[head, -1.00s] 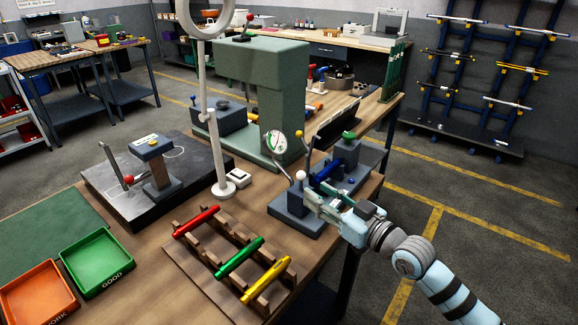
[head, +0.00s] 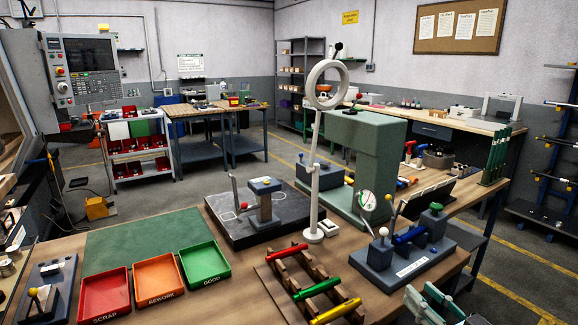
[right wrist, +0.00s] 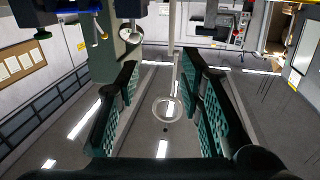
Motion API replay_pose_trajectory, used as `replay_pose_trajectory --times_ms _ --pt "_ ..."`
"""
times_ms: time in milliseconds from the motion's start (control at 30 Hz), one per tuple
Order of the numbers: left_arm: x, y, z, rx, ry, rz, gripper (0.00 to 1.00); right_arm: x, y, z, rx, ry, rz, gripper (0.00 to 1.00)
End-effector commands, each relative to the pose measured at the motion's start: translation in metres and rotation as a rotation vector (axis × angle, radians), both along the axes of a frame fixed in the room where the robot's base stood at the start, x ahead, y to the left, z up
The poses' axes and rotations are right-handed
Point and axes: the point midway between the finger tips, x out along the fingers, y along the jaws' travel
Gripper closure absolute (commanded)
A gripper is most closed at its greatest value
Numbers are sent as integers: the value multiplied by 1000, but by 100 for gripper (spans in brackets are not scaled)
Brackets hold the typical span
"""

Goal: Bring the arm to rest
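My right gripper (head: 428,300) shows at the bottom right of the head view, at the bench's front right edge. It is nearer than the fixture (head: 392,270) that holds a blue cylinder (head: 409,236), and looks apart from it. In the right wrist view the two green-padded fingers of my right gripper (right wrist: 160,85) stand wide apart with nothing between them. My left gripper is in neither view.
A red cylinder (head: 287,253), a green one (head: 317,289) and a yellow one (head: 335,312) lie on a wooden rack. Scrap (head: 104,319), rework (head: 160,302) and good (head: 208,282) trays stand left. A ring lamp (head: 314,180) rises mid-bench.

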Motion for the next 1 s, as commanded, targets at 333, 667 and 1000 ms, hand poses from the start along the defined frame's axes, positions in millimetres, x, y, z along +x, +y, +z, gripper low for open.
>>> replay_pose_trajectory --times_ms 333,667,1000 --pt "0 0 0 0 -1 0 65 7 -44 -33 -67 45 -114 65" --pt "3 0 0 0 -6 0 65 9 -101 -120 -142 194 -272 65" --pt "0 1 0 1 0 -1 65 -90 -155 -343 -280 638 -463 65"
